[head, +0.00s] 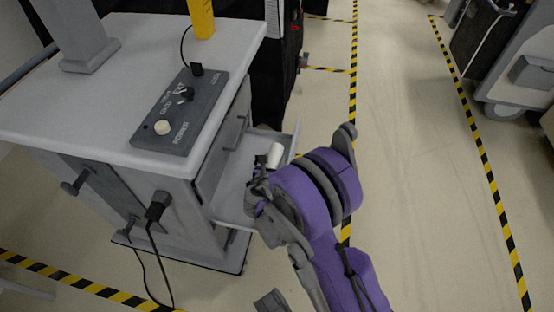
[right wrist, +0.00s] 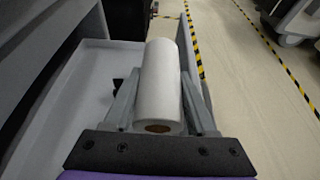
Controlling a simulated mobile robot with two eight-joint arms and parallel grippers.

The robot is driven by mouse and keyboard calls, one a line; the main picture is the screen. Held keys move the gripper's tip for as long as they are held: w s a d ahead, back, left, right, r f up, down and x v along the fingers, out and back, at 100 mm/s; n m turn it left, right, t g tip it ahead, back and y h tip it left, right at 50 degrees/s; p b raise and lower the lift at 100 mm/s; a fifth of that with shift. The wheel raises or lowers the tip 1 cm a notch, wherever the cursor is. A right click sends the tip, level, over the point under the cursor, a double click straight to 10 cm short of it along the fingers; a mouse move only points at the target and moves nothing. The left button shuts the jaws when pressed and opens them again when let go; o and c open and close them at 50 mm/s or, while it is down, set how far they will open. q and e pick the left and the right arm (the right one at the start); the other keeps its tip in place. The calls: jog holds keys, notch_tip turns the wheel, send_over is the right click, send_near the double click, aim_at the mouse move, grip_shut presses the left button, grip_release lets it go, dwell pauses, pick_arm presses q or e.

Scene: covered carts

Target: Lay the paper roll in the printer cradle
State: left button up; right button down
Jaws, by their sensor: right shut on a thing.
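The white paper roll (head: 275,155) shows in the head view at the tip of my right arm, over the open drawer (head: 232,190) of the grey cart. In the right wrist view the roll (right wrist: 160,85) points away from the camera, its brown core end nearest. My right gripper (right wrist: 163,95) is shut on the roll, with one finger along each side. In the head view the gripper (head: 263,172) is partly hidden by its purple wrist. I cannot make out a printer cradle for certain. A small dark part (right wrist: 118,86) shows left of the roll. My left gripper is out of view.
The cart's top carries a dark control box (head: 182,110) with knobs and a cable, and a yellow object (head: 201,18). The drawer's wall (right wrist: 196,62) stands close on the roll's right. Open floor (head: 400,130) with striped tape lies to the right.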

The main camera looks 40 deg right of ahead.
jog(key=shift+w+a+f+b, duration=0.3)
jog(key=shift+w+a+f, duration=0.7)
jog(key=shift+w, duration=0.15)
jog(key=shift+w+a+f+b, duration=0.3)
jog(key=shift+w+a+f, duration=0.6)
jog(key=shift+w, duration=0.2)
jog(key=shift+r, duration=0.1)
